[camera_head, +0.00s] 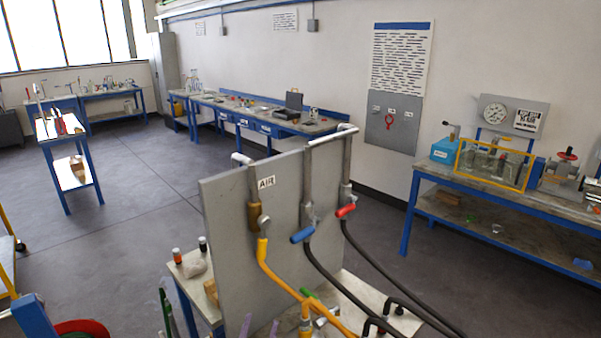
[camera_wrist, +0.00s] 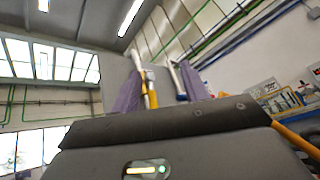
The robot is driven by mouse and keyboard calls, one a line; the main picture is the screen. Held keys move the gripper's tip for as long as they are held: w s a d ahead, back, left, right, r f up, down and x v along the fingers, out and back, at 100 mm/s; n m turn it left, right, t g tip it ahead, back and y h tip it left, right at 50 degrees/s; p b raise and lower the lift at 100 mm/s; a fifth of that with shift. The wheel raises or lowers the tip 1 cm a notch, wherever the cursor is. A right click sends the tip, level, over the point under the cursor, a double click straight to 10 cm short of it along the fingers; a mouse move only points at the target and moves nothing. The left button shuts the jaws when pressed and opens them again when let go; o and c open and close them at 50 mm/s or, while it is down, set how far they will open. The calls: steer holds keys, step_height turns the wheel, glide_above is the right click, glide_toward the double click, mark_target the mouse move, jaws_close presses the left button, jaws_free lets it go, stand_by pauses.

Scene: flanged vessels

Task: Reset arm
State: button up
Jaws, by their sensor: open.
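My gripper (camera_wrist: 160,82) shows in the wrist view as two purple fingers spread apart. A grey panel with pipes and a yellow hose (camera_wrist: 151,92) shows between and behind them, and I see nothing clamped. In the head view only the purple tips of my gripper (camera_head: 260,325) show at the bottom edge, in front of the panel's lower part; the rest of my arm is out of frame. The upright grey panel (camera_head: 228,215) carries an "AIR" label, a yellow hose (camera_head: 275,275), a blue-handled valve (camera_head: 302,235) and a red-handled valve (camera_head: 346,210).
Black hoses (camera_head: 385,275) loop off the panel toward the lower right. A blue-framed bench (camera_head: 470,189) with a gauge and vessels stands at the right. A long workbench (camera_head: 262,122) lines the back wall. The floor (camera_head: 130,240) at left is largely clear.

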steer(key=d+f+m+g+h+b, duration=0.1)
steer(key=d+f+m+g+h, duration=0.25)
steer(key=d+m+g, duration=0.5)
steer(key=d+f+m+g+h+b, duration=0.15)
steer(key=d+m+g+h, duration=0.35)
steer(key=d+g, duration=0.7)
steer(key=s+d+f+m+g+y+b, duration=0.45)
steer(key=s+f+m+g+y, duration=0.6)
steer(key=y, duration=0.55)
step_height(320, 180, up, 8)
steer(key=s+m+t+y+b, duration=0.1)
steer(key=m+t+y+b, duration=0.1)
steer(key=t+y, duration=0.3)
steer(key=shift+a+m+t, duration=0.45)
steer(key=shift+m+t, duration=0.05)
steer(key=shift+t, duration=0.6)
